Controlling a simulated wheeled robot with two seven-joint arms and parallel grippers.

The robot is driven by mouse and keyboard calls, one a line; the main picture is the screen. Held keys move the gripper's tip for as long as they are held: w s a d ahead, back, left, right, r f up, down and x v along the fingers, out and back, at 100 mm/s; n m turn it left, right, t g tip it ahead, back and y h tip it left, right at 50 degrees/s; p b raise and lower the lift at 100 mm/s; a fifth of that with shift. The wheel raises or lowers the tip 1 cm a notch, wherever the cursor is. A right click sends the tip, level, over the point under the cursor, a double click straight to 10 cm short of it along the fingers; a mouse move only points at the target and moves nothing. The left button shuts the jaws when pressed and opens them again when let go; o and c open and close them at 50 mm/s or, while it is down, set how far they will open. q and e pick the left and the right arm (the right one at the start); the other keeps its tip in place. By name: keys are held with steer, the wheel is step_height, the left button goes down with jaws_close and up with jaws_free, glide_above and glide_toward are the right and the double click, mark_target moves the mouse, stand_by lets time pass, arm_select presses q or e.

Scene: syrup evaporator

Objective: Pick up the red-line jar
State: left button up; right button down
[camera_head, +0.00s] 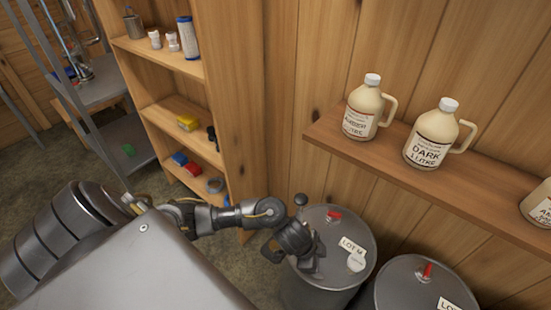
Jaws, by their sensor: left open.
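I cannot tell for sure which thing is the red-line jar. Two small white jars, a left one (155,40) and a right one (173,42), stand on the upper board of the wooden shelf unit; any line on them is too small to read. My left gripper (311,262) is open over the near left part of the grey drum marked LOT M (318,286), far below and to the right of those jars. A small round whitish thing (356,262) is on that drum's lid, to the right of the gripper. My right gripper is out of view.
An amber jug (361,108) and a dark jug (431,137) stand on a wall shelf (490,190). A second drum (400,290) stands at the lower right. The shelf unit (240,110) also holds a blue-and-white cylinder (188,38) and a yellow item (188,123).

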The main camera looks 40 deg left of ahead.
arm_select(q)
steer(key=w+a+n+g+y, duration=0.15)
steer(key=a+g+y, duration=0.25)
steer(key=a, duration=1.5)
steer(key=f, duration=0.1)
steer(key=f+b, duration=0.1)
steer(key=f, duration=0.1)
steer(key=f+b, duration=0.1)
steer(key=shift+d+f, duration=0.15)
steer(key=shift+d, duration=0.15)
steer(key=shift+w+f+b, duration=0.1)
steer(key=shift+f+b, duration=0.3)
steer(key=shift+f, duration=0.15)
steer(key=shift+s+d+f, duration=0.1)
steer(key=shift+f, duration=1.05)
steer(key=shift+s+d+f, duration=0.1)
steer(key=shift+f, duration=1.35)
steer(key=shift+f, duration=0.2)
steer(key=shift+c, duration=0.4)
